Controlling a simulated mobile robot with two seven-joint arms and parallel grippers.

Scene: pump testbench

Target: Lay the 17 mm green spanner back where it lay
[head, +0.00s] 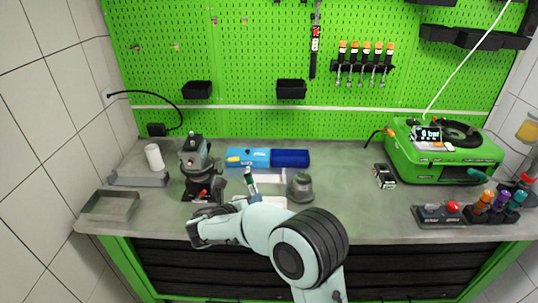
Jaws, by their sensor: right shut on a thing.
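My right arm comes in from the bottom, right of the middle, and reaches left over the front of the bench. My right gripper (207,213) is at its far end, low in front of the dark pump (195,157). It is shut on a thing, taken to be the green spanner. The spanner itself is too small and too covered by the gripper to make out. A slim pale-and-dark upright piece (250,182) shows beside the wrist; I cannot tell what it is. My left gripper is not in view.
The grey bench top (345,205) is clear right of my arm. A blue tray (290,158), a grey rounded part (300,187) and a white sheet (270,175) lie behind it. A metal tray (110,205) stands left, a green machine (440,160) right.

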